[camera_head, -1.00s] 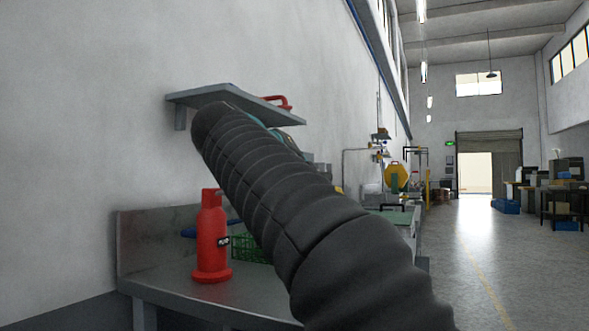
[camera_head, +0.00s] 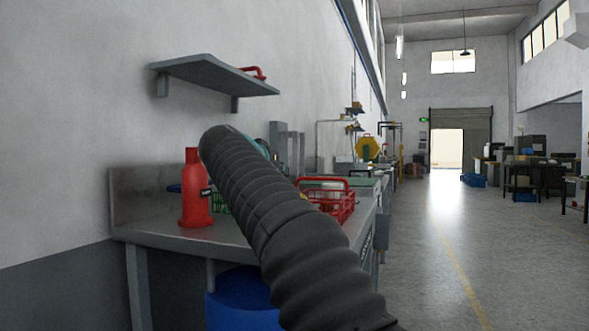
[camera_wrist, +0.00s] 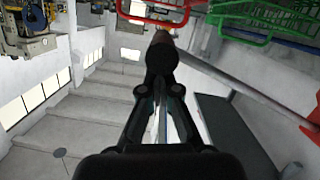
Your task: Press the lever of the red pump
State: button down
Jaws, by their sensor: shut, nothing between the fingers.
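The pump cannot be clearly identified in the wrist view.
A red basket (camera_head: 340,208) and a partly hidden green basket (camera_head: 221,201) stand on the bench. A grey wall shelf (camera_head: 205,72) with a red handle (camera_head: 254,72) hangs above. A blue drum (camera_head: 230,305) is below. The floor right is open.

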jog(key=shift+w+a+f, duration=0.1)
jog(key=shift+a+f, duration=0.5)
jog(key=shift+f, duration=0.35)
notch_tip(320, 180, up, 6)
jog(key=p, duration=0.5)
jog(key=b+v, duration=0.1)
jog(key=v, duration=0.9)
jog(key=shift+a+f, duration=0.2)
jog(key=shift+a, duration=0.1)
